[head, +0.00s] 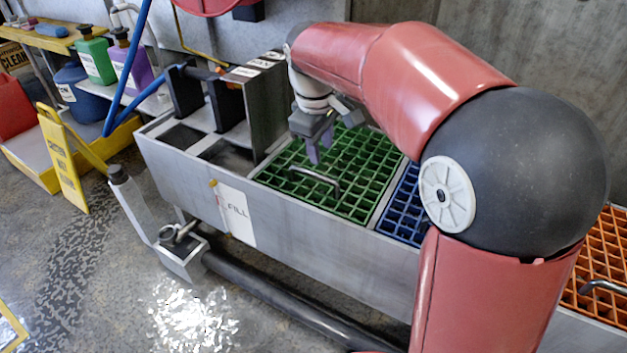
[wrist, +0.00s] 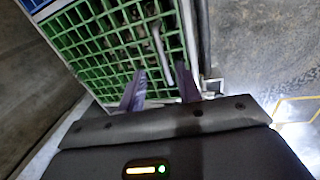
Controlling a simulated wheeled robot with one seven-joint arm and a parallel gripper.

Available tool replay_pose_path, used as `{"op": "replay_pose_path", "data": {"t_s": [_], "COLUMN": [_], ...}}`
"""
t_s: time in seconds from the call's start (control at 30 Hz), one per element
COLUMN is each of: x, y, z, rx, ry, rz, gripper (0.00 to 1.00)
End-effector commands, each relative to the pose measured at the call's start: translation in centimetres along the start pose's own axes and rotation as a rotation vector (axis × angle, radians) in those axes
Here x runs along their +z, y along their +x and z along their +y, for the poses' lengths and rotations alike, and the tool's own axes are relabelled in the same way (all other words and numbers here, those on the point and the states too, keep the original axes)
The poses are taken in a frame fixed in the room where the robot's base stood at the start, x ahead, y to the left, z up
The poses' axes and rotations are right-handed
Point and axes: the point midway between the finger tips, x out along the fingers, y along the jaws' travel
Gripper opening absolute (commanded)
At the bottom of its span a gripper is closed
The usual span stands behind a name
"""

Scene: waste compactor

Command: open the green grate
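The green grate (head: 350,172) lies flat in the top of a long grey metal trough, with a curved metal handle (head: 318,180) near its front edge. My gripper (head: 314,152) points down above the grate, close to the handle and a little behind it. In the wrist view the two fingers of my gripper (wrist: 161,86) are spread apart with nothing held between them. The handle (wrist: 160,48) shows just beyond the fingertips, in line with the gap between them. The green grate (wrist: 105,50) fills much of the upper left there.
The grey trough (head: 300,235) has a blue grate (head: 408,207) right of the green one and an orange grate (head: 605,255) farther right, partly behind my arm. Open bins and a grey upright panel (head: 262,105) stand to the left. A yellow floor sign (head: 62,160) stands farther left.

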Motion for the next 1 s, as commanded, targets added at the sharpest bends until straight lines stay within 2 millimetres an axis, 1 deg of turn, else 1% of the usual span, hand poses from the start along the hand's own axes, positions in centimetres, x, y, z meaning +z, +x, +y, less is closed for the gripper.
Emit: {"op": "replay_pose_path", "data": {"t_s": [0.03,0.13,0.27,0.5,0.6,0.77,1.0], "x": [-0.8,-1.4,-1.4,-1.3,-1.3,-1.3,-1.3], "y": [0.6,1.1,2.5,6.4,7.6,8.6,8.7], "z": [0.1,0.2,0.2,0.1,0.2,0.2,0.2], "rx": [-0.002,-0.003,-0.005,-0.005,-0.005,-0.004,-0.004], "ry": [-0.024,-0.05,-0.054,-0.052,-0.051,-0.05,-0.05], "rz": [-0.009,-0.017,-0.02,-0.019,-0.018,-0.017,-0.017], "gripper": [0.34,0.34,0.34,0.34,0.34,0.34,0.34]}}
